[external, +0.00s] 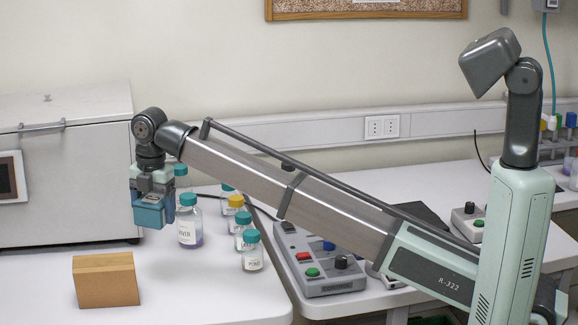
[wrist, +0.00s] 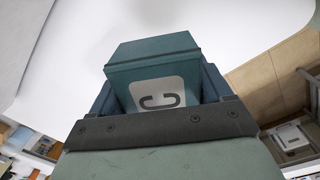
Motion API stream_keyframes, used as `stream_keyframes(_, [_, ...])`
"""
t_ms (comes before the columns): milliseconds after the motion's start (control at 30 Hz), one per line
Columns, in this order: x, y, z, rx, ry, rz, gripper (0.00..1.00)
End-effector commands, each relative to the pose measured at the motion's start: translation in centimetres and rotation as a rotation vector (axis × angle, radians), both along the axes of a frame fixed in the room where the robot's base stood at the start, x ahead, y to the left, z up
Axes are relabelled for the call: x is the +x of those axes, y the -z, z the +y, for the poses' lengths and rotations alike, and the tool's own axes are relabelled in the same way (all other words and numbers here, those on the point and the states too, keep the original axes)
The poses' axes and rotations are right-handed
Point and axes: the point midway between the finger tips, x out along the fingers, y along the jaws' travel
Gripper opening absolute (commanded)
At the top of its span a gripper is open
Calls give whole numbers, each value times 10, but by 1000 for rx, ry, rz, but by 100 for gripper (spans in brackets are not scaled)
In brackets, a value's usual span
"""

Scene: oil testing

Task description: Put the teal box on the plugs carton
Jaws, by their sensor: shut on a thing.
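A teal box (external: 149,217) is held between the fingers of my gripper (external: 153,201) in the external view, in the air above the white table. The wrist view shows the teal box (wrist: 155,55) with a white label bearing a dark curved letter, between the two blue-grey fingers. A plain brown carton (external: 105,280) stands on the table at the lower left of the external view, lower than my gripper and to its left. No writing shows on its visible faces, so I cannot confirm that it is the plugs carton.
Several teal-capped bottles (external: 189,222) and a yellow-capped one stand just right of my gripper. A grey control box (external: 318,262) with coloured buttons lies further right. A large white appliance (external: 65,170) stands behind at left. The tabletop around the carton is clear.

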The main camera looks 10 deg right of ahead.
Motion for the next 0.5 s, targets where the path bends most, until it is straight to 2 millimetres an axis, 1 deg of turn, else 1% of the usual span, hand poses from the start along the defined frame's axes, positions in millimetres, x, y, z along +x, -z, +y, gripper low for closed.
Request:
stream_keyframes(33, [-14,-4,20,1,-30,0,46])
stream_keyframes(100, [-31,-8,39,0,-65,-1,46])
stream_keyframes(200, [-52,-13,63,0,-111,-1,46])
stream_keyframes(300, [-67,-19,83,-1,-152,-1,46])
stream_keyframes(400, [-78,-26,105,-2,-197,-1,46])
stream_keyframes(433, [-78,-29,112,-2,-212,-1,46])
stream_keyframes(500, [-68,-37,125,-6,-247,0,46])
